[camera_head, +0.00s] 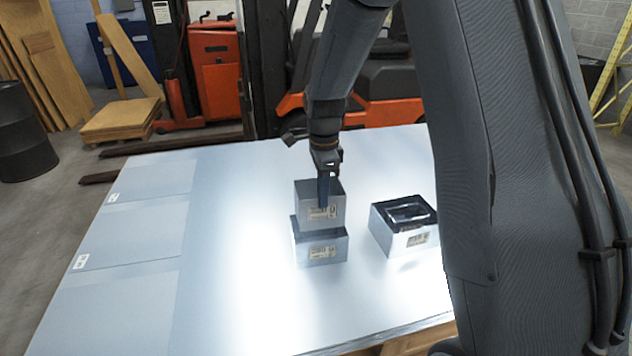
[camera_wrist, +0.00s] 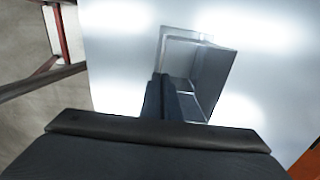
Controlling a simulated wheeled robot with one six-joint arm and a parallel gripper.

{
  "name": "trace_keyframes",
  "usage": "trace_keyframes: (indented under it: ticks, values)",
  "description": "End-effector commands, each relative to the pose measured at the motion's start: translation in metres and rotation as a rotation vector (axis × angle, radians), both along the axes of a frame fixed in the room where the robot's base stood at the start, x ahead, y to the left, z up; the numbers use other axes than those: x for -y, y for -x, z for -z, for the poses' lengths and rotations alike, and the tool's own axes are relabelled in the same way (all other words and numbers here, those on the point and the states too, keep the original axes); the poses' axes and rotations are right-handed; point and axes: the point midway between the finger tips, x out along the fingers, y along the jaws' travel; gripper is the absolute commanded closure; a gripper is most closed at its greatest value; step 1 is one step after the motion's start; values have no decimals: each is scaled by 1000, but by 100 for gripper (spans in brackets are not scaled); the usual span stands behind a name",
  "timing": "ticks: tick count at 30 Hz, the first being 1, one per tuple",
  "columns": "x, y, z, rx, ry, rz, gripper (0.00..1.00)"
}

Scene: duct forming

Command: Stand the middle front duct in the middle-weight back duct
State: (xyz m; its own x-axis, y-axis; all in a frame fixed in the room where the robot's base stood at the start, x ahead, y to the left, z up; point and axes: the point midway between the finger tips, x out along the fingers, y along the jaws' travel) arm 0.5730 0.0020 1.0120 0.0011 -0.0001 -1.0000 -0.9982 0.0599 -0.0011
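A box-shaped metal duct (camera_head: 305,205) with a label is upright over a wider, lower duct (camera_head: 321,252) near the middle of the table. The upper duct's bottom overlaps the lower duct's dark opening; I cannot tell how far inside it is. My gripper (camera_head: 323,193) points down at the upper duct's near wall, with one dark finger showing in front. In the wrist view the fingers (camera_wrist: 160,88) are close together at the wall of the open duct (camera_wrist: 212,75), seemingly clamped on it. Another open duct (camera_head: 388,236) with a dark inside stands to the right.
The shiny metal table (camera_head: 235,270) is clear to the left and in front of the ducts. Flat labelled panels (camera_head: 120,245) lie along its left side. An orange forklift (camera_head: 375,110) and a black drum (camera_head: 24,135) stand beyond. My arm hides the table's right side.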

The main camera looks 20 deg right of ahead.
Motion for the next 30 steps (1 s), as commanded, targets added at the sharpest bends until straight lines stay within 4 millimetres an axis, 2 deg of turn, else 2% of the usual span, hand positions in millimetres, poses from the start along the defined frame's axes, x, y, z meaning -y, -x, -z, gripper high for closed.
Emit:
trace_keyframes:
  ticks: [8,30]
  values:
    - [-2,0,11,0,0,-4,100]
    - [0,0,76,-1,0,0,100]
